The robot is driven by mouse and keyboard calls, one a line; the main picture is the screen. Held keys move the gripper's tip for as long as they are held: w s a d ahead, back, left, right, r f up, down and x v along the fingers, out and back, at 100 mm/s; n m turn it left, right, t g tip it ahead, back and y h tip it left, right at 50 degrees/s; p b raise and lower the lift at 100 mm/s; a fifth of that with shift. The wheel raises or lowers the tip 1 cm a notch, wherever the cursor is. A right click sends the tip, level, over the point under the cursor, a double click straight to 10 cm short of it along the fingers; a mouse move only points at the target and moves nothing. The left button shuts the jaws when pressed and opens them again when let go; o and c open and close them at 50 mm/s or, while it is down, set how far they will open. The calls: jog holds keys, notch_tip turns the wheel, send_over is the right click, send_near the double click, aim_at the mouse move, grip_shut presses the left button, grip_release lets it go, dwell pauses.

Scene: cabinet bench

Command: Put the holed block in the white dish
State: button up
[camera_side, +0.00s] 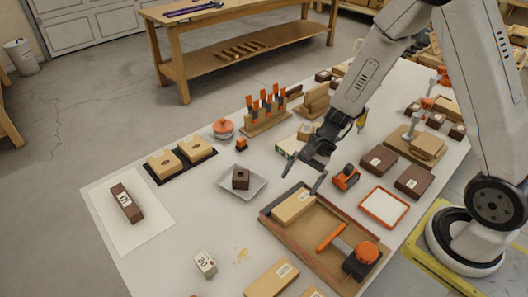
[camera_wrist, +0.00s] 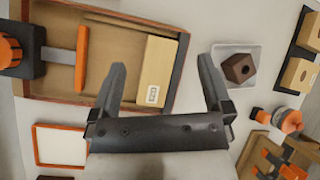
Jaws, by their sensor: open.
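A dark brown block with a round hole (camera_side: 240,178) sits inside the white dish (camera_side: 258,185), tilted a little to the dish's sides. The wrist view also shows this holed block (camera_wrist: 238,68) in the dish (camera_wrist: 219,52). Two tan holed blocks (camera_side: 165,164) lie on a black base left of the dish.
The wooden tray (camera_side: 268,212) holds the tan block and an orange-handled tool (camera_side: 335,237). An orange-and-white knob (camera_side: 223,128) and orange clamps (camera_side: 265,100) stand behind the dish. A brown block (camera_side: 126,202) lies on a white sheet.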

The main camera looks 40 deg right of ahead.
jog(key=s+d+r+n+t+h, duration=0.2)
jog(key=s+d+r+n+h, duration=0.3)
jog(key=n, duration=0.8)
notch_tip(320, 180, up, 3)
jog(key=shift+s+h, duration=0.6)
jog(key=shift+h, duration=0.6)
